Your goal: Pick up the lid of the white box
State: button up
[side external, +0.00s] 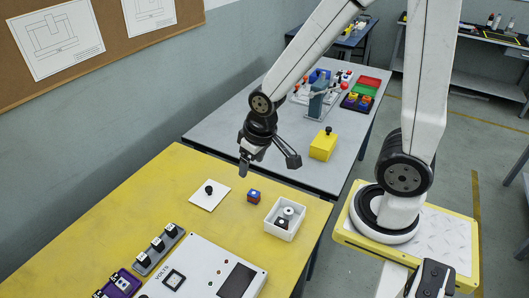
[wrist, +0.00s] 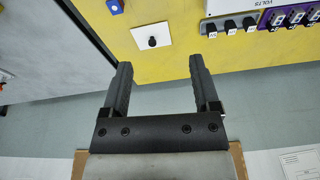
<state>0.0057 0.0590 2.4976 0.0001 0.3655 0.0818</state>
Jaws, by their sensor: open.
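The lid (side external: 210,195) is a flat white square plate with a black knob, lying on the yellow table. It also shows in the wrist view (wrist: 165,29), ahead of the fingers and roughly between their lines. The white box (side external: 273,223) stands open on the yellow table, to the right of the lid, with a white round part and a dark block inside. My gripper (side external: 268,164) is open and empty, above the table's far edge and above the lid. In the wrist view my gripper (wrist: 157,75) has its two dark fingers wide apart.
A blue and red block (side external: 253,196) sits between lid and box. A panel (side external: 200,270) and a grey connector rack (side external: 160,249) lie nearer the front. A yellow box (side external: 323,145) stands on the grey table (side external: 225,125) behind. The yellow table (side external: 130,200) is bare left of the lid.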

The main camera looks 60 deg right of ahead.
jog(key=w+d+f+m+g, duration=0.1)
jog(key=w+f+m, duration=0.25)
jog(key=w, duration=0.35)
jog(key=w+d+f+m, duration=0.1)
jog(key=w+f+m, duration=0.2)
jog(key=w+m, duration=0.25)
jog(key=m+g, duration=0.2)
jog(key=m, duration=0.5)
send_over(209, 188)
jog(key=f, duration=1)
jog(key=shift+w+a+f, duration=0.2)
jog(key=shift+a+f, duration=0.1)
jog(key=shift+a, duration=0.05)
jog(key=shift+w+d+f+m, duration=0.1)
jog(key=shift+w+f+m, duration=0.05)
jog(key=shift+f+m, duration=0.35)
jog(key=shift+f, duration=1.25)
jog(key=shift+f, duration=0.1)
jog(key=shift+s+d+f, duration=0.1)
jog(key=shift+d+f, duration=0.05)
jog(key=shift+f, duration=1.1)
jog(key=shift+s+d+f, duration=0.1)
jog(key=shift+d+f, duration=0.05)
jog(key=shift+f, duration=1.1)
grip_shut()
